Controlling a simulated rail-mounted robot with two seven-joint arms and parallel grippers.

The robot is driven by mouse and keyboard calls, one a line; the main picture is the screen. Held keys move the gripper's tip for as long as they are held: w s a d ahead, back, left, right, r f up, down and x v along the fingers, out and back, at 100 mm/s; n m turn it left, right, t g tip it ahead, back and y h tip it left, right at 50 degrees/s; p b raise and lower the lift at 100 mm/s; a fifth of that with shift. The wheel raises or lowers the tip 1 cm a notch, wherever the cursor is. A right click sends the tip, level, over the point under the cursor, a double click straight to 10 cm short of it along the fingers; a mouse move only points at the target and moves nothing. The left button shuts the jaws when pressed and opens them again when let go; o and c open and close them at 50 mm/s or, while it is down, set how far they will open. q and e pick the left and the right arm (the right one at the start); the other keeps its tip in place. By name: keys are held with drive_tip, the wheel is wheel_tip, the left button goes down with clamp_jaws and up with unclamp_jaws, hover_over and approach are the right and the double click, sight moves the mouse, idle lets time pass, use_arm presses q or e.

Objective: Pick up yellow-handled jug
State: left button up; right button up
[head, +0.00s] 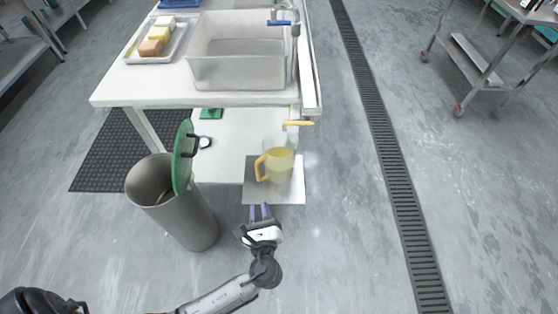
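The yellow-handled jug (280,165) is a translucent yellowish vessel standing upright on a grey mat (290,194) at the front of the lower white surface. Its yellow handle (260,169) points left. My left gripper (260,211), with purple-tinted fingers, is just in front of the mat, nearer to me than the jug and a little to its left. It points toward the jug and does not touch it. The fingers look slightly apart with nothing visible between them. My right gripper is not in view.
A grey bin (190,215) with an upright green lid (184,158) stands left of the jug. A white table (120,88) with a deep sink (237,72) overhangs behind. A second yellow handle (298,124) shows under the table edge. The floor right of the mat is clear up to a drain (385,150).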

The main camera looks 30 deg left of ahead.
sight(258, 171)
use_arm(q)
drive_tip(key=w+a+m+b, duration=0.1)
drive_tip(key=w, duration=0.1)
drive_tip(key=w+a+m+b, duration=0.1)
drive_tip(key=w+a, duration=0.1)
drive_tip(key=w+a+m+b, duration=0.1)
drive_tip(key=m, duration=0.1)
drive_tip(key=shift+w+a, duration=0.3)
drive_tip(key=shift+w, duration=0.1)
drive_tip(key=shift+w+a, duration=0.4)
drive_tip(key=shift+w, duration=0.1)
drive_tip(key=b+x, duration=0.4)
drive_tip(key=shift+w+a+r, duration=0.1)
drive_tip(key=shift+w+a, duration=0.35)
clamp_jaws()
